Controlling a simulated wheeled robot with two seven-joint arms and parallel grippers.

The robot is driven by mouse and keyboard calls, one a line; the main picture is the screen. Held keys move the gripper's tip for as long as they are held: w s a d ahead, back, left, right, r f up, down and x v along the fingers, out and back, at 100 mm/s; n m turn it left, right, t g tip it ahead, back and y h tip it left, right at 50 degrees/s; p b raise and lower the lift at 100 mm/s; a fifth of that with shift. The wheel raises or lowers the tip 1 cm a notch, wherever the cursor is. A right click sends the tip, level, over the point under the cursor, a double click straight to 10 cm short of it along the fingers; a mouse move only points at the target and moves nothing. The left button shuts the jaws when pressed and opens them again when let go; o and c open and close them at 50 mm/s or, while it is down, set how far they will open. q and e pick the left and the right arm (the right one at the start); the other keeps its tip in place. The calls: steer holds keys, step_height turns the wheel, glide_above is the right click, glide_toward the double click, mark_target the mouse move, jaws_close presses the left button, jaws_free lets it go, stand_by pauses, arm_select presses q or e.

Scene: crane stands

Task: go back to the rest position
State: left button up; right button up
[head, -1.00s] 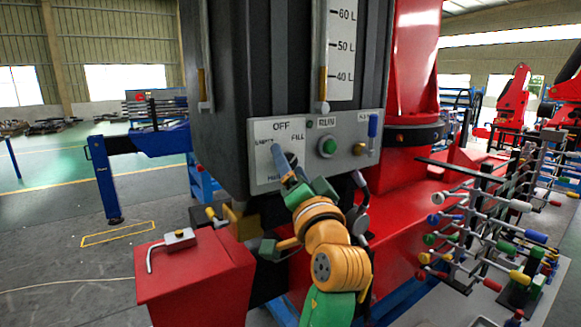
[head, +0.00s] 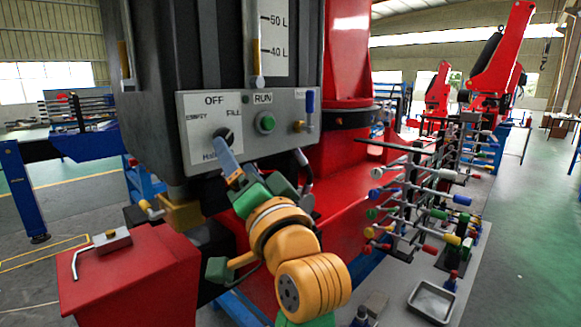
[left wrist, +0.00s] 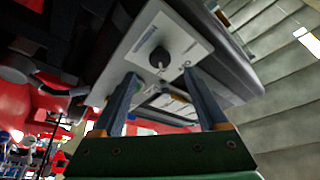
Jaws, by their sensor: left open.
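My left gripper (head: 228,159) is in front of the grey control panel (head: 284,150) on the dark tank, just below the black rotary knob (head: 222,135). The knob sits on a white plate with OFF, EMPTY and FILL labels. In the left wrist view the two fingers (left wrist: 160,78) stand apart, with nothing between them. The knob (left wrist: 158,57) shows beyond the gap, clear of both fingers in that view. My left arm comes up from the bottom middle of the head view. My right gripper is not in view.
A green button (head: 265,122) and a blue-handled switch (head: 310,108) are on the panel. A red box (head: 128,275) with a small lever unit stands at lower left. A rack of coloured-tip levers (head: 425,205) and a metal tray (head: 431,302) are at right. Open floor lies far right.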

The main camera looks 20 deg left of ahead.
arm_select(q)
step_height(320, 180, down, 31)
steer(key=w+d+m+g+h, duration=0.1)
steer(key=m+g+h, duration=0.15)
steer(key=h, duration=0.75)
steer(key=s+d+f+g+h, duration=0.3)
steer(key=s+f+g, duration=0.1)
steer(key=s+f, duration=0.6)
steer(key=s+d+f+g+h, duration=0.35)
steer(key=s+f, duration=0.45)
steer(key=s, duration=0.4)
step_height(320, 180, down, 18)
steer(key=s+g+b, duration=0.1)
steer(key=s+a+f+g, duration=0.1)
steer(key=s+a+f, duration=0.1)
steer(key=s+f, duration=0.9)
steer(key=shift+s+b, duration=0.35)
steer(key=shift+s, duration=0.4)
